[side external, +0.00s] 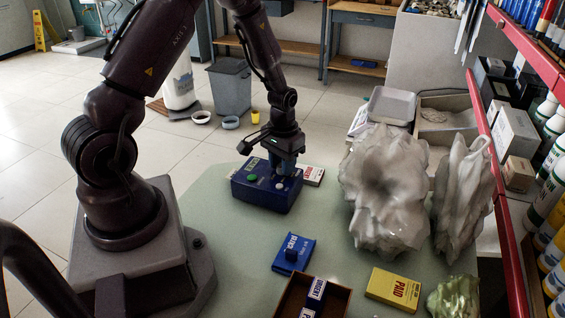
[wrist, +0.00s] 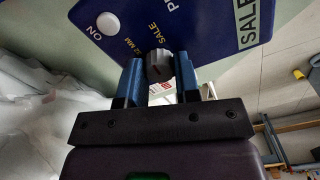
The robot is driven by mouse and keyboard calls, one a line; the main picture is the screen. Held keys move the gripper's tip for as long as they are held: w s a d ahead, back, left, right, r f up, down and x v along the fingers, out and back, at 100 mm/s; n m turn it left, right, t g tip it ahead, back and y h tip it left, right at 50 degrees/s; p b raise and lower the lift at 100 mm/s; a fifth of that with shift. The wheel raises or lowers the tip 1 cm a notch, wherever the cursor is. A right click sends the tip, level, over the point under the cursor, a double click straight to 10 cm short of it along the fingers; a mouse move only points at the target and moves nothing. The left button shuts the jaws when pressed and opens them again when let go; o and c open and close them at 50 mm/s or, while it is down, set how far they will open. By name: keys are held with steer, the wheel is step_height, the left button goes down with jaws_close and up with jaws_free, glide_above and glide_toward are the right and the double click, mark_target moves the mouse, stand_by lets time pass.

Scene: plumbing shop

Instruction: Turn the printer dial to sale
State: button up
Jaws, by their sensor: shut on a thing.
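The printer (side external: 266,187) is a dark blue box on the green table, with a green button and a white button on top. In the wrist view its blue top panel (wrist: 205,22) shows printed words, among them "SALE" and "MM", and a white ON button (wrist: 108,22). The grey dial (wrist: 159,66) has a dark pointer line; its exact setting is hard to read. My gripper (wrist: 158,78) has its two blue fingers on either side of the dial, shut on it. In the side view my gripper (side external: 287,165) is over the printer's far right part and hides the dial.
Large pale lumpy objects (side external: 385,190) stand to the right. A white-and-red box (side external: 313,176) lies beside the printer.

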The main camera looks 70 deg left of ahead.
steer(key=m, duration=0.4)
steer(key=shift+m, duration=0.4)
stand_by(0.4)
steer(key=o, duration=0.9)
steer(key=shift+o, duration=0.2)
step_height(320, 180, up, 13)
